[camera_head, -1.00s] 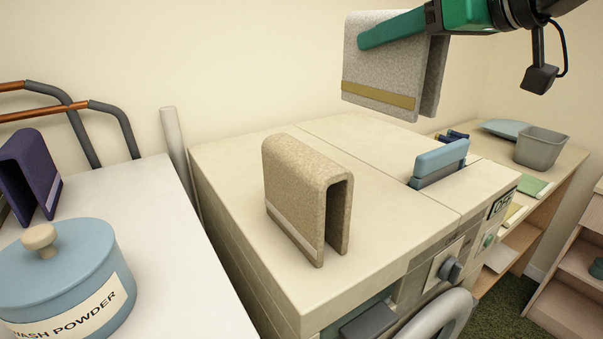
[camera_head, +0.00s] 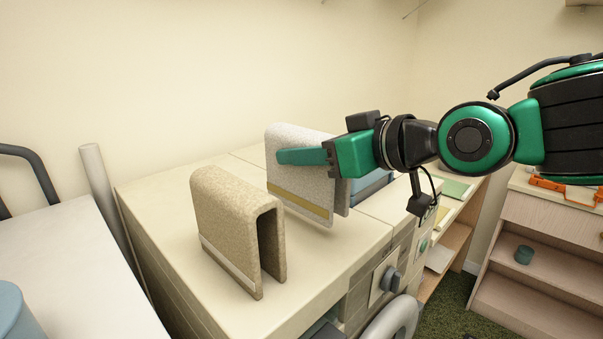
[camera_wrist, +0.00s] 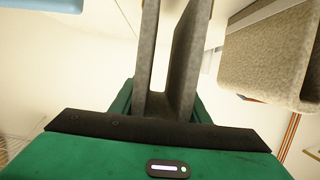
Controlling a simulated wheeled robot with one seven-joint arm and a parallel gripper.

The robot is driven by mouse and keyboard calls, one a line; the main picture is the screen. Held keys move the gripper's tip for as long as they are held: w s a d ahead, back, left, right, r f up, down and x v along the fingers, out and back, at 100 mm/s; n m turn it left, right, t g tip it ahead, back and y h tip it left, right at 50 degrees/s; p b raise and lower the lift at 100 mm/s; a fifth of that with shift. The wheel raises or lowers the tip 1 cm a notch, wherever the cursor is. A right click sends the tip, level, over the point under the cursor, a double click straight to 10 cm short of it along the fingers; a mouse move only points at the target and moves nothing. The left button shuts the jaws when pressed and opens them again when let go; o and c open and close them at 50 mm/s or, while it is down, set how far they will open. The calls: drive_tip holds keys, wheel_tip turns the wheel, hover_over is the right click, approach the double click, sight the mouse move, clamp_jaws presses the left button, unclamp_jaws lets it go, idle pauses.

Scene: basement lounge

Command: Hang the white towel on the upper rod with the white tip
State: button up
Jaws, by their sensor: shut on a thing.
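The white towel (camera_head: 305,165), a pale speckled folded piece with a gold stripe near its lower edge, hangs as an upside-down U from my gripper (camera_head: 302,157). My gripper is shut on it, with a green finger lying along its near face. In the wrist view, the towel's two panels (camera_wrist: 185,65) stand between the fingers and look grey. The towel is over the cream machine top; whether its lower edge touches that top I cannot tell. I cannot make out a rod with a white tip in these frames.
A beige folded towel (camera_head: 232,235) stands on the cream machine (camera_head: 310,300), close in front of the held towel. It also shows in the wrist view (camera_wrist: 262,60). A white table (camera_head: 75,265) and grey post (camera_head: 100,180) are at left. A drawer unit (camera_head: 545,220) is at right.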

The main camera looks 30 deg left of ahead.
sight(308, 191)
wheel_tip(308, 191, down, 4)
drive_tip(key=shift+r, duration=0.15)
drive_tip(key=o, duration=1.2)
drive_tip(key=shift+c, duration=0.2)
